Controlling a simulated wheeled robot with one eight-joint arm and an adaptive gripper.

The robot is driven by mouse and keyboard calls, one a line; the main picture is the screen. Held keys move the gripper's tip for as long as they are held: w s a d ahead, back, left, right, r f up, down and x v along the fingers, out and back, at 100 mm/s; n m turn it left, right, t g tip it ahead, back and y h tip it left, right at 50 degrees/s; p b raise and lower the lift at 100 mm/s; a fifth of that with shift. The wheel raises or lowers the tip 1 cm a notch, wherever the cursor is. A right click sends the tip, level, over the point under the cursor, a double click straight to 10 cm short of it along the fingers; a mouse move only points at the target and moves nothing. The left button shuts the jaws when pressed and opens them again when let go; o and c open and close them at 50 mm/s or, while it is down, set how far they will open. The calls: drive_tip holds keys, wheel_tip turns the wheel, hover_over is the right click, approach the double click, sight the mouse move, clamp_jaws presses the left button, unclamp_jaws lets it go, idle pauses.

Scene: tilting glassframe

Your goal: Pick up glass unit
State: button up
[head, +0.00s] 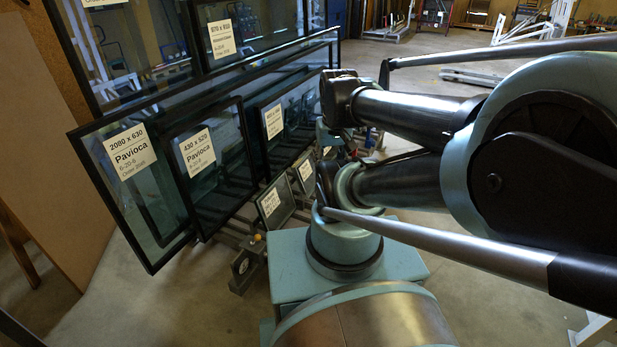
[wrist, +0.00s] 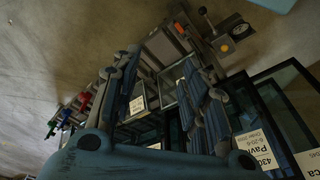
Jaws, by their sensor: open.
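Several black-framed glass units with white labels lean on a rack at the left of the head view. The largest front one (head: 150,205) is labelled 2080 x 630 Pavioca. Small labelled units (head: 283,211) stand low in front. Which unit is meant, I cannot tell. In the wrist view my gripper (wrist: 160,62) is open and empty, its fingers spread above the rack. A small unit (wrist: 150,122) shows between the fingers, and the 430 unit's label (wrist: 262,146) is right of them. My arm hides part of the rack in the head view.
The metal rack base (head: 241,272) has an orange knob and a wheel. A brown board (head: 45,150) stands at the far left. Taller glass panes (head: 135,40) stand behind the row. Bare concrete floor (head: 190,310) lies in front of the rack.

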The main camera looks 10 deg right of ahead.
drive_tip(key=w+d+r+m+h, duration=0.1)
drive_tip(key=w+r, duration=0.6)
drive_tip(key=w, duration=0.6)
drive_tip(key=w+a+f+m+h, duration=0.1)
drive_tip(key=w+m+h, duration=0.1)
drive_tip(key=w, duration=1.5)
drive_tip(key=w+a+f+m+g+h, duration=0.1)
drive_tip(key=w+a+f, duration=0.1)
drive_tip(key=w+f, duration=0.35)
drive_tip(key=w+a+f+m, duration=0.1)
drive_tip(key=w+a+f, duration=0.15)
drive_tip(key=w, duration=0.65)
drive_tip(key=w+a+f+m+h, duration=0.1)
drive_tip(key=w+a+f, duration=0.1)
drive_tip(key=w+f, duration=0.5)
drive_tip(key=w+a+f+m+h, duration=0.1)
drive_tip(key=w+f, duration=0.2)
drive_tip(key=f, duration=0.7)
approach(302, 158)
drive_tip(key=x, duration=0.5)
drive_tip(key=shift+w+r, duration=0.1)
drive_tip(key=shift+w, duration=0.25)
drive_tip(key=shift+x, duration=2.95)
drive_tip(key=shift+s+f, duration=0.15)
drive_tip(key=shift+f, duration=0.15)
